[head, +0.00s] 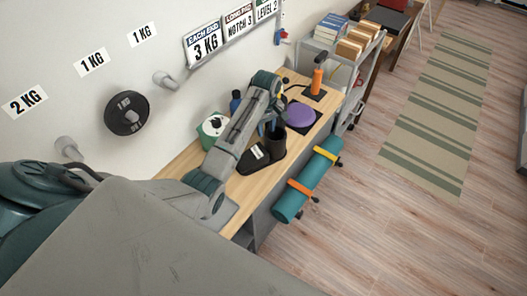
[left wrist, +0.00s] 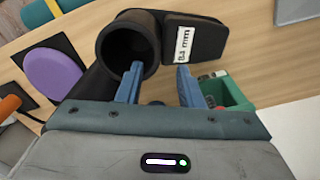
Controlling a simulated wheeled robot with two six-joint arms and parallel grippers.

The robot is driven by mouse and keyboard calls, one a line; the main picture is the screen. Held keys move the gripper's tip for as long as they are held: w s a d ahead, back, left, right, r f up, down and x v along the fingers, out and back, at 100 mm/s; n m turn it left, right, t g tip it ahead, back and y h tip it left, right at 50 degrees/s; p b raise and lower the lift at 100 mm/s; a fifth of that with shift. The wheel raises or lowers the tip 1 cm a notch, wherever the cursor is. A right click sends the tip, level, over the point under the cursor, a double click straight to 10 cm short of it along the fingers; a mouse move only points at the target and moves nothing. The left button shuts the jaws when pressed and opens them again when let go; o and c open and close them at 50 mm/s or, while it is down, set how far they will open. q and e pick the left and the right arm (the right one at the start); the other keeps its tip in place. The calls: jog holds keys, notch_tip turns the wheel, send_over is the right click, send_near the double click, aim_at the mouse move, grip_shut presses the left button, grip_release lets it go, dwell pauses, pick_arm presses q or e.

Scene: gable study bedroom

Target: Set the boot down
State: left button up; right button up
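The black boot (head: 255,157) stands upright on the wooden bench, its toe with a white label pointing left in the head view. In the left wrist view the boot's round open top (left wrist: 103,55) and its labelled toe (left wrist: 207,45) are close. My left gripper (left wrist: 160,68) is open, with a wide gap between its blue fingers. One fingertip overlaps the boot's opening and the other is outside it, beside the shaft. I cannot tell whether either touches the boot. In the head view my left arm partly hides the gripper (head: 272,124). My right gripper is not in view.
The bench (head: 178,167) also holds a purple disc (head: 301,116) on a black pad, an orange-handled tool (head: 317,78) and a green container (head: 213,126). A rolled teal mat (head: 308,182) hangs at its front.

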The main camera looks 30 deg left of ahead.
aim_at(267, 138)
pick_arm(q)
jog(key=shift+w+f, duration=0.15)
jog(key=shift+f, duration=0.65)
notch_tip(267, 138, down, 3)
jog(key=shift+d+f+p, duration=0.1)
jog(key=shift+f+p, duration=0.1)
jog(key=shift+p, duration=0.85)
jog(key=shift+f, duration=0.75)
grip_shut()
jog(key=shift+w+r, duration=0.15)
